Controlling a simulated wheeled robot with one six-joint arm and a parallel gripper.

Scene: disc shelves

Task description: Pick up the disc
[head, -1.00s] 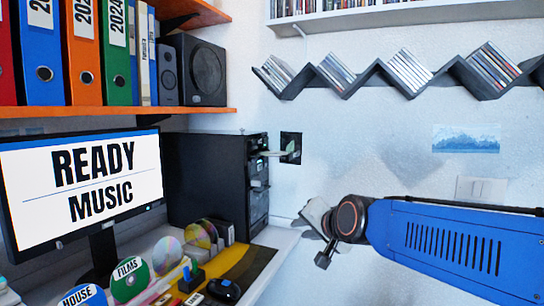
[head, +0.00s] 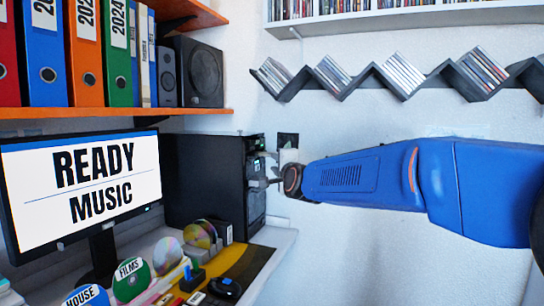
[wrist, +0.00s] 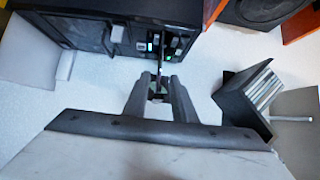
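My gripper (head: 277,178) is at the front of the black computer tower (head: 205,180), level with its drive slots. In the wrist view my gripper (wrist: 160,80) points at the tower front (wrist: 120,30), its two grey fingers apart. A thin dark, edge-on piece (wrist: 159,62) reaches from the lit drive front to between the fingertips; I cannot tell whether it is the drive tray alone or carries a disc. Other discs stand on the desk: a green one marked FILMS (head: 131,279), a blue one marked HOUSE (head: 87,298), a silver one (head: 168,253) and a golden one (head: 200,235).
A monitor (head: 80,185) reads READY MUSIC. A zigzag wall shelf (head: 370,75) holds disc cases, also close at right in the wrist view (wrist: 245,98). An orange shelf (head: 110,110) with binders and speakers is above the tower.

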